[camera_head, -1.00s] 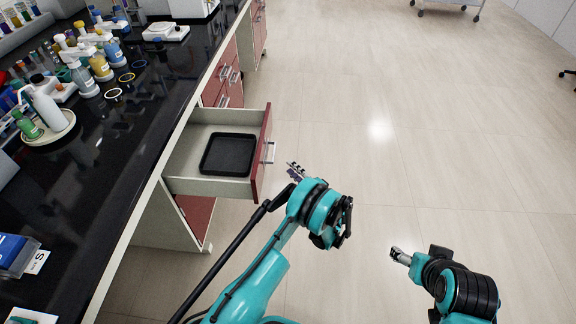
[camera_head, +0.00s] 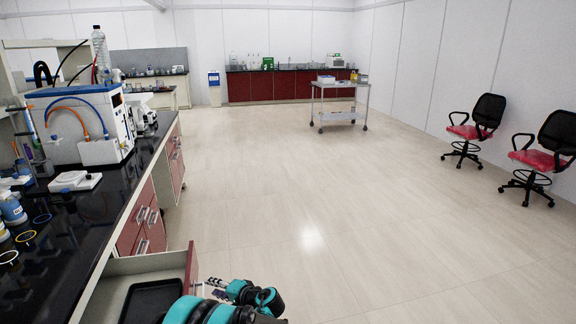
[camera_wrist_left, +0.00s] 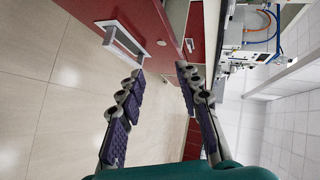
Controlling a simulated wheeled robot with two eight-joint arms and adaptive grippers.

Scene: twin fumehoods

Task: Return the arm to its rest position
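My left gripper (camera_head: 216,287) shows at the bottom of the head view, beside the open drawer's red front (camera_head: 192,270). In the left wrist view its two purple-padded fingers (camera_wrist_left: 160,72) are spread apart, with nothing between them. A silver drawer handle (camera_wrist_left: 126,42) on a red front lies beyond the tip of the left-hand finger, apparently not held. The teal and black arm runs out of the bottom edge of the head view. My right gripper is in neither current view.
The open drawer holds a black tray (camera_head: 150,302). The black bench (camera_head: 105,215) with bottles and instruments runs along the left. A wheeled cart (camera_head: 340,103) and two red-seated chairs (camera_head: 468,130) stand farther off. The floor in the middle is clear.

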